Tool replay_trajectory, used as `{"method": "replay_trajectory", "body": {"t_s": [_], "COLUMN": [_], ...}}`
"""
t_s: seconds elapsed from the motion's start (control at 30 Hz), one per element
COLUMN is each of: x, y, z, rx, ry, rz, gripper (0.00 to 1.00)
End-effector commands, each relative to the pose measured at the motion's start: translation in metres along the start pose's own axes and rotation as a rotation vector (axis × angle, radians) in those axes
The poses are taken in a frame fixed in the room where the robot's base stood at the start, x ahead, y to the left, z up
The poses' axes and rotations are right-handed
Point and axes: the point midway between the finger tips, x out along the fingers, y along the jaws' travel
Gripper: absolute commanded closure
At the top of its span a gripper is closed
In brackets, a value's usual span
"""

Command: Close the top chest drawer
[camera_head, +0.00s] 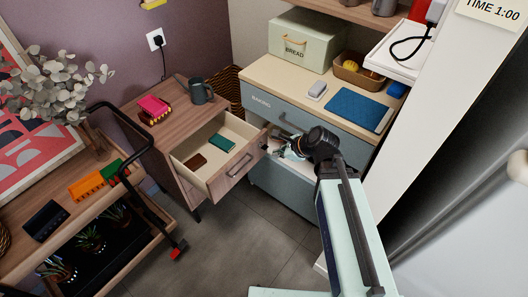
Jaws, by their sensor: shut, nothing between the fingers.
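The small wooden chest (190,100) stands against the wall, and its top drawer (237,172) is pulled out. The drawer front with its dark bar handle faces the lower right. Inside lie a brown item (195,161) and a teal item (221,143). My gripper (272,147) is shut and empty. It is near the right end of the drawer front, in front of the blue-grey cabinet. I cannot tell whether its fingertips touch the drawer.
The blue-grey cabinet (262,117) stands to the right, with a white opening below its BAKING drawer, close to my gripper. A mug (201,91) and a pink item (153,104) stand on the chest. A wooden cart (113,206) is at left. Floor before the chest is clear.

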Motion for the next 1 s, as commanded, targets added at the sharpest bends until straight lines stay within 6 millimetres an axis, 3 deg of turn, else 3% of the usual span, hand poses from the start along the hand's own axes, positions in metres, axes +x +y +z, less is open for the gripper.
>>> {"method": "replay_trajectory", "body": {"t_s": [0.2, 0.47, 0.67, 1.0], "x": [0.001, 0.007, 0.033, 0.099], "y": [-0.007, -0.008, -0.009, -0.012], "z": [0.011, 0.011, 0.012, 0.015], "rx": [0.376, 0.493, 0.491, 0.489], "ry": [-0.059, -0.060, -0.059, -0.058], "rz": [-0.020, -0.019, -0.017, -0.018], "gripper": [1.00, 1.00, 1.00, 1.00]}}
